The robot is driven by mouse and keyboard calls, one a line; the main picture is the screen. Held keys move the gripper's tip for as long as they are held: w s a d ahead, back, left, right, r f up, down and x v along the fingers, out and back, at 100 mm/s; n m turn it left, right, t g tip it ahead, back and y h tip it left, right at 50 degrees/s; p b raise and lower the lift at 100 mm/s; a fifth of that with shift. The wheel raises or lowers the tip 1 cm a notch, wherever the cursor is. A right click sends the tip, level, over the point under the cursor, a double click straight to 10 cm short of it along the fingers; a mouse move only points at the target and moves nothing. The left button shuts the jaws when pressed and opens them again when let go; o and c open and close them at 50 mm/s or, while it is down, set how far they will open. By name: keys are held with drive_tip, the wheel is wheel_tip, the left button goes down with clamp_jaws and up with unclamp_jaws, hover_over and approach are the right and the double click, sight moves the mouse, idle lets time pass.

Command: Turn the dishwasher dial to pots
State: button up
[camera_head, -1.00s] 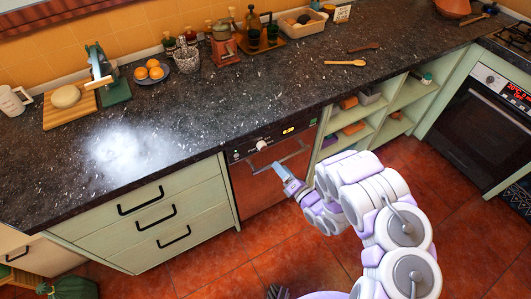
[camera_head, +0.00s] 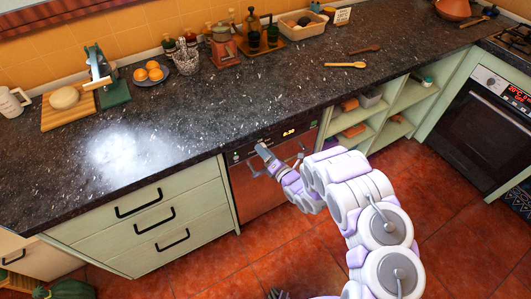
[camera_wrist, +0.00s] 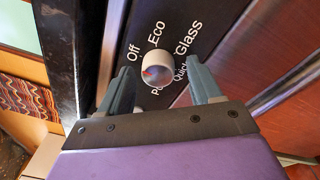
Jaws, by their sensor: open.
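The dishwasher (camera_head: 258,196) is built in under the dark counter, with a black control strip along its top. In the wrist view its white dial (camera_wrist: 157,68) has a red mark and sits among the labels Off, Eco, Glass, Quick and a partly hidden one starting with "Po". My gripper (camera_wrist: 160,85) is open, one finger on each side of the dial in the picture. I cannot tell whether either finger touches it. In the head view my gripper (camera_head: 262,150) is at the control strip and hides the dial.
A dishwasher handle bar (camera_head: 292,161) runs just below the strip, close to my gripper. Drawers (camera_head: 150,220) with black handles stand to the left and open shelves (camera_head: 350,133) to the right. The counter (camera_head: 190,120) overhangs above.

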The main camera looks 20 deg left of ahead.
drive_tip(key=c, duration=1)
drive_tip(key=shift+c, duration=0.2)
drive_tip(key=shift+m, duration=0.3)
